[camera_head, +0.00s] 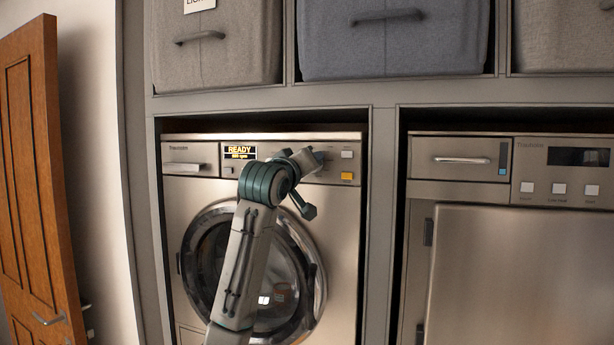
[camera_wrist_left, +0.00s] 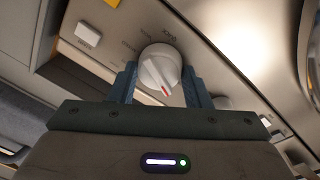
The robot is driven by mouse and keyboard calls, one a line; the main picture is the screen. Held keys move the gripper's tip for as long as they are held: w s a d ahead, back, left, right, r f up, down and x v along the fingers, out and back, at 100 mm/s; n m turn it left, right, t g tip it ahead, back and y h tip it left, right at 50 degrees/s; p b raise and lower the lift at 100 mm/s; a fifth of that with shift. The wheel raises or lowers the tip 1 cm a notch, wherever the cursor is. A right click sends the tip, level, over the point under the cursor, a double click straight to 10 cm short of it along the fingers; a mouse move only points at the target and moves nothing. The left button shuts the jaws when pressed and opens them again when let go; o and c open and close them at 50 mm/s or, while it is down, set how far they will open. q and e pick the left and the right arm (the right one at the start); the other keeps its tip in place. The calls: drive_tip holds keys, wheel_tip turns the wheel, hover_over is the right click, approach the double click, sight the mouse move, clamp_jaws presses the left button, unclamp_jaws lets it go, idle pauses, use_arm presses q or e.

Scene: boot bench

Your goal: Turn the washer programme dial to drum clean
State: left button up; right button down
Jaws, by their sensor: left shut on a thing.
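The washer (camera_head: 345,230) stands in the left bay, its display (camera_head: 240,152) reading READY. In the left wrist view the programme dial (camera_wrist_left: 158,66) is a pale round knob with a red mark toward the picture's bottom. Small labels ring it, too blurred to read surely. My left gripper (camera_wrist_left: 160,86) has one finger on each side of the dial and is shut on it. In the head view my left gripper (camera_head: 316,160) is at the washer's control panel, and the dial is largely hidden behind it. My right gripper is in neither view.
A white button (camera_head: 347,154) and an amber button (camera_head: 347,176) sit right of the gripper. A second appliance (camera_head: 510,260) stands in the right bay. Fabric bins (camera_head: 390,45) fill the shelf above. A wooden door (camera_head: 40,180) stands at left.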

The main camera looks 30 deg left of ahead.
use_arm(q)
drive_tip(key=n+b, duration=0.3)
drive_tip(key=n, duration=0.1)
drive_tip(key=n+y+b, duration=0.1)
drive_tip(key=n+b, duration=0.5)
drive_tip(key=n, duration=0.1)
drive_tip(key=shift+d+f+n+y, duration=0.1)
drive_tip(key=shift+f+n+y, duration=0.15)
drive_tip(key=shift+n+y, duration=0.05)
idle(0.3)
drive_tip(key=o, duration=1)
drive_tip(key=shift+r, duration=0.1)
